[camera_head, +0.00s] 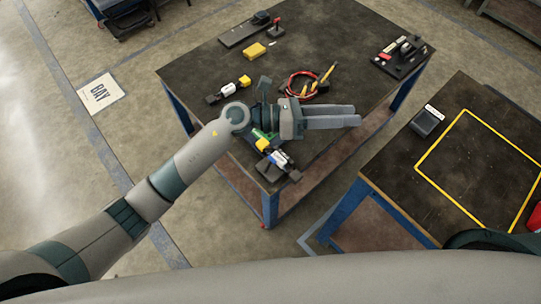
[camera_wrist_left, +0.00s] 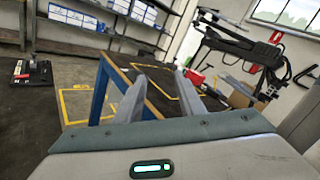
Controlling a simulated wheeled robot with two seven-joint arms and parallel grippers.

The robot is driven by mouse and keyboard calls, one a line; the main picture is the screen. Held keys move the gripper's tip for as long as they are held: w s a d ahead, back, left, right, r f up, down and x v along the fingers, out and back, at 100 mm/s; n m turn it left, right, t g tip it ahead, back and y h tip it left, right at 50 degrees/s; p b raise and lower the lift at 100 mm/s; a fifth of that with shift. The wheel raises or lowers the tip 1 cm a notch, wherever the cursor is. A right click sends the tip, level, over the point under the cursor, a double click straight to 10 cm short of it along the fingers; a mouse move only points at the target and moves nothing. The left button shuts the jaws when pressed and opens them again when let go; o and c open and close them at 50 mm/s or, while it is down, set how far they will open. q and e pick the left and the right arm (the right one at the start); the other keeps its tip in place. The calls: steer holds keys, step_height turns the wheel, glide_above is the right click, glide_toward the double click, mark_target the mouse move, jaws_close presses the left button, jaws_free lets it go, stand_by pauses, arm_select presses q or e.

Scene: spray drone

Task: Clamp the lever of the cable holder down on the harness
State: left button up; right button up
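My left gripper (camera_head: 357,116) hangs over the middle of the dark work table, its fingers pointing right. The left wrist view shows its two fingers (camera_wrist_left: 162,88) apart with nothing between them. A red cable loop (camera_head: 291,78), possibly the harness, lies on the table just behind the gripper, beside yellow-handled tools (camera_head: 325,77). A small upright part with a red knob (camera_head: 277,22) stands at the far edge; I cannot tell whether it is the cable holder's lever. A black board (camera_head: 403,58) with red and white parts lies at the far right corner. My right gripper is not visible.
White, yellow and black parts (camera_head: 227,91) lie left of the gripper, and similar ones (camera_head: 279,161) lie near the front corner. A yellow block (camera_head: 254,50) lies farther back. A second table with a yellow outline (camera_head: 438,143) stands to the right, across a gap.

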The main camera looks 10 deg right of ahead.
arm_select(q)
steer(key=s+f+m+g+y, duration=0.35)
steer(key=s+m+y, duration=0.2)
steer(key=m, duration=0.25)
steer(key=m+t+y, duration=0.5)
steer(key=m+y, duration=0.3)
steer(key=y, duration=0.4)
glide_above(271, 160)
steer(key=a, duration=0.2)
step_height(271, 160, down, 7)
steer(key=shift+s+d+p, duration=0.25)
steer(key=shift+s+p, duration=0.05)
steer(key=shift+s, duration=0.1)
steer(key=f+p, duration=0.1)
steer(key=f, duration=0.4)
steer(key=d+f+p, duration=0.1)
steer(key=f+p, duration=0.1)
steer(key=f, duration=0.3)
steer(key=f+p, duration=0.2)
steer(key=f, duration=0.3)
steer(key=shift+w+d+f, duration=0.15)
steer(key=shift+w, duration=0.25)
steer(key=shift+f, duration=1)
